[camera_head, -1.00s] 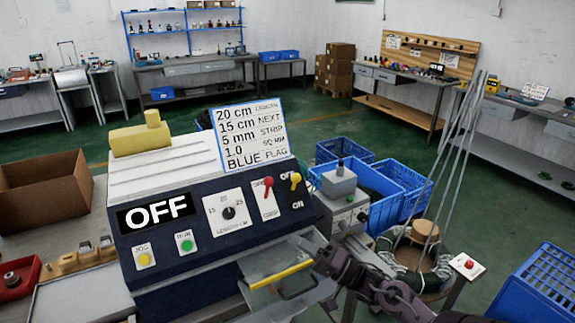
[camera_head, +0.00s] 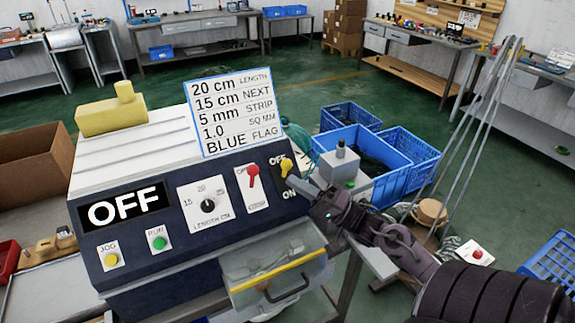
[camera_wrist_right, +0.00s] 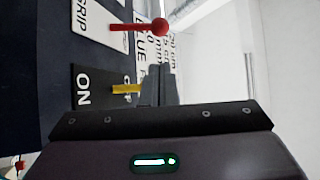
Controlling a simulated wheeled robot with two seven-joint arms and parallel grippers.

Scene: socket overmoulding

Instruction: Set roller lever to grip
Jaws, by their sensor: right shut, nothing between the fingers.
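The machine's red roller lever (camera_head: 253,176) points up, toward the upper label of its white plate, which reads GRIP at the bottom. In the right wrist view the red lever (camera_wrist_right: 138,27) shows with its round knob, apart from my fingers. My right gripper (camera_head: 296,183) is shut and empty, at the panel's right end, beside the yellow switch (camera_head: 287,169) on the black OFF/ON plate. In the wrist view my fingers (camera_wrist_right: 160,86) are close to the yellow switch tip (camera_wrist_right: 127,88); I cannot tell whether they touch. My left gripper is not in view.
The machine display (camera_head: 122,206) reads OFF. A length dial (camera_head: 208,205) and the JOG (camera_head: 111,260) and RUN (camera_head: 158,243) buttons sit left of the lever. A clear drawer (camera_head: 272,279) sticks out below. A grey box (camera_head: 340,168) and blue crates (camera_head: 410,160) stand to the right.

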